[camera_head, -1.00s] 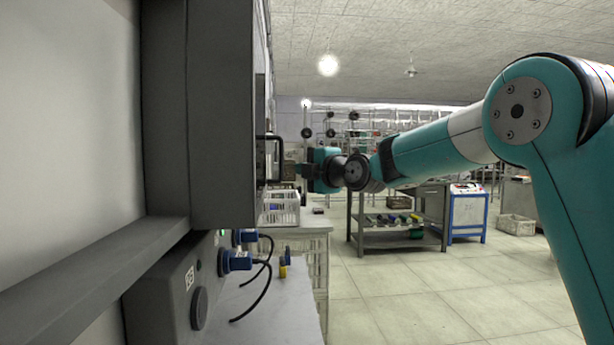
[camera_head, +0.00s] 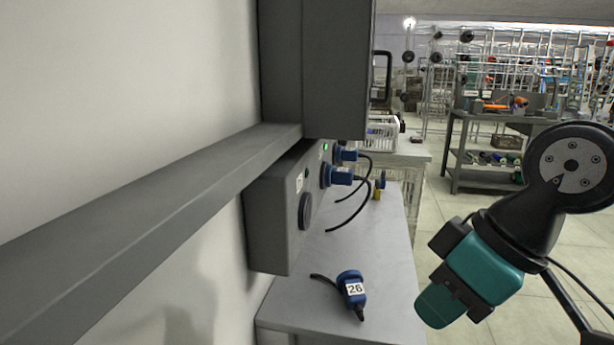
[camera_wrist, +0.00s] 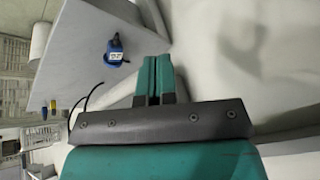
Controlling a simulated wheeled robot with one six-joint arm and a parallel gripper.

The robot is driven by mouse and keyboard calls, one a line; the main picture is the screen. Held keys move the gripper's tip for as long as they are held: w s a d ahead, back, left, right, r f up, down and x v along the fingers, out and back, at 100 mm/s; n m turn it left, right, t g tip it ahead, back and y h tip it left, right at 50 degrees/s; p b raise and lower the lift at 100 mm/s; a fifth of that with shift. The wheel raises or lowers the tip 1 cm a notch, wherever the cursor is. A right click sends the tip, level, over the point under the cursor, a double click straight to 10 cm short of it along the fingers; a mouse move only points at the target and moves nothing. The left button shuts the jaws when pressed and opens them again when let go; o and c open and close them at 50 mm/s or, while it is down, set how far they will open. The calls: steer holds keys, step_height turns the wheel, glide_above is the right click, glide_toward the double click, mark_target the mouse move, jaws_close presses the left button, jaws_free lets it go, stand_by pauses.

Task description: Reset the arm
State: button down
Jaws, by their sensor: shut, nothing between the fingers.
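My gripper (camera_head: 440,306) hangs at the right in the head view, pointing down and to the left, beside the front right edge of the grey table (camera_head: 390,255). In the wrist view its two teal fingers (camera_wrist: 153,78) lie together with nothing between them. A blue plug labelled 26 (camera_head: 352,289) lies on the table to the left of my gripper, apart from it. It also shows in the wrist view (camera_wrist: 114,51). My arm is bent down at the right side of the head view.
A grey box (camera_head: 274,215) on the left wall holds blue plugs (camera_head: 338,176) with black cables. A dark cabinet (camera_head: 335,65) and a long grey rail (camera_head: 150,225) stick out above it. A white basket (camera_head: 381,133) stands farther back. Open floor (camera_head: 450,215) lies right of the table.

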steer(key=s+d+m+g+p, duration=0.1)
steer(key=s+m+g, duration=0.1)
steer(key=s, duration=0.5)
step_height(320, 180, up, 19)
steer(key=p, duration=2)
steer(key=shift+w+r+h, duration=0.15)
steer(key=shift+w+h, duration=0.25)
steer(key=shift+w, duration=0.05)
